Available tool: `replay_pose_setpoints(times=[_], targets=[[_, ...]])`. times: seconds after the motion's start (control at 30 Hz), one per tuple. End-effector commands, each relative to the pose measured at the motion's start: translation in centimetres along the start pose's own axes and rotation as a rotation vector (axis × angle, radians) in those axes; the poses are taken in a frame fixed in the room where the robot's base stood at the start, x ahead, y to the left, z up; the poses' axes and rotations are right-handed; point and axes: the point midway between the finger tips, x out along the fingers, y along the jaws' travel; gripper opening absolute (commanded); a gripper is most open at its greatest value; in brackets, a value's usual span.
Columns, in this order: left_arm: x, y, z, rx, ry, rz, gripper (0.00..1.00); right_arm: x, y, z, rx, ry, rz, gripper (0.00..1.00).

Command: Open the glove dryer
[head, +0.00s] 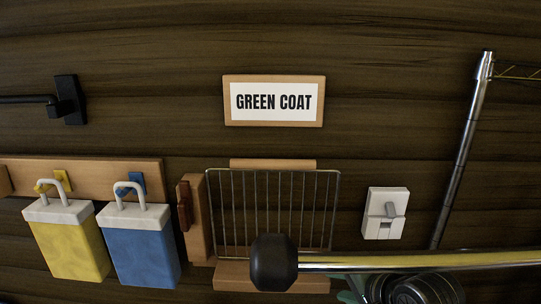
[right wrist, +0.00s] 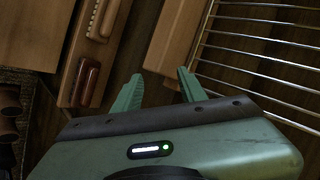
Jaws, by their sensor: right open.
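What appears to be the glove dryer is a wire grille (head: 270,205) with wooden pieces at its top, left and bottom, on the dark plank wall. A dark brown fitting (head: 184,206) sits on its left wooden side. The grille's wires also show at the upper right of the right wrist view (right wrist: 265,55). My right gripper (right wrist: 160,88) is open and empty, its green fingers apart in front of wooden pieces left of the wires. In the head view, only green parts of the right gripper (head: 352,290) show at the bottom edge. My left gripper is out of view.
A chrome bar (head: 420,262) with a black knob (head: 273,262) crosses before the grille's lower part. A "GREEN COAT" sign (head: 274,101) hangs above. Yellow (head: 68,243) and blue (head: 141,246) bags hang left; a white switch (head: 385,213) and metal pole (head: 462,150) stand right.

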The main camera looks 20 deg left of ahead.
Motion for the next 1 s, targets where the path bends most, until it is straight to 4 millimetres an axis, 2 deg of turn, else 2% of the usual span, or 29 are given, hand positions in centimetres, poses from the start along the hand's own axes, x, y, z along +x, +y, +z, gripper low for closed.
replay_pose_setpoints(times=[0.03, 0.27, 0.4, 0.5, 0.63, 0.8, 0.9, 1.0], targets=[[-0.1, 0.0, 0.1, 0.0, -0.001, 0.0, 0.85, -0.7, -2.0, -0.3, 0.017, 0.002, -0.022, 0.41], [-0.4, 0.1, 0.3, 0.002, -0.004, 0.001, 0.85, -4.5, -11.3, 0.0, 0.148, -0.02, -0.1, 0.41], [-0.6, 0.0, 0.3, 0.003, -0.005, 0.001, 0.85, -8.2, -17.6, 1.0, 0.242, -0.034, -0.139, 0.41], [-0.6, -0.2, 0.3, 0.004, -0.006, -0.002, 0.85, -10.4, -21.1, 1.8, 0.313, -0.038, -0.154, 0.41], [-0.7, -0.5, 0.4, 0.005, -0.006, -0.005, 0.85, -12.8, -24.5, 2.7, 0.39, -0.038, -0.165, 0.41], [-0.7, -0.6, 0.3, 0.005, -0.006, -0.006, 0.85, -14.4, -26.7, 3.4, 0.451, -0.034, -0.172, 0.41], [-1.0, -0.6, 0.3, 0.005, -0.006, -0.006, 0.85, -14.2, -27.0, 3.5, 0.463, -0.034, -0.169, 0.41], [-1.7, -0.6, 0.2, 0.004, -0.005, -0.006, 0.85, -13.2, -27.3, 3.4, 0.466, -0.034, -0.167, 0.41]])
